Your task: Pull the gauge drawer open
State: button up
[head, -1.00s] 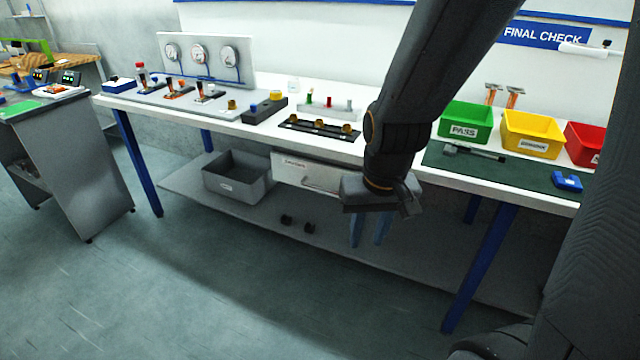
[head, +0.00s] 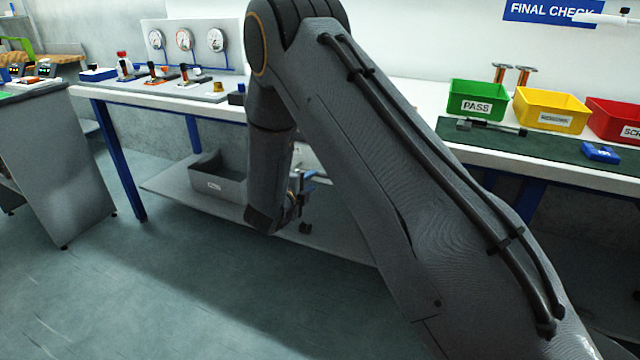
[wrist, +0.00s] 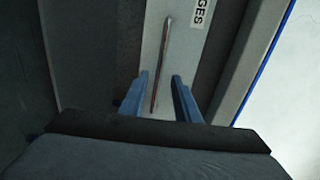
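The gauge drawer (wrist: 179,55) shows in the wrist view as a pale grey front with a label ending in "GES". Its thin bar handle (wrist: 165,45) runs lengthwise down that front. My gripper (wrist: 160,76) is open, its two blue fingers on either side of the handle's near end, with gaps left and right. Whether the fingers reach around the bar in depth I cannot tell. In the head view my gripper (head: 306,182) is under the bench edge, and my arm hides most of the drawer.
The white bench (head: 160,97) stands above, with a lower shelf (head: 165,183) holding a grey bin (head: 218,182). Green (head: 477,101), yellow (head: 548,111) and red (head: 614,120) bins stand at the bench's right. The floor in front is clear.

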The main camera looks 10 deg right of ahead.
aim_at(320, 176)
jog(key=x, duration=0.8)
jog(key=shift+s, duration=0.1)
grip_shut()
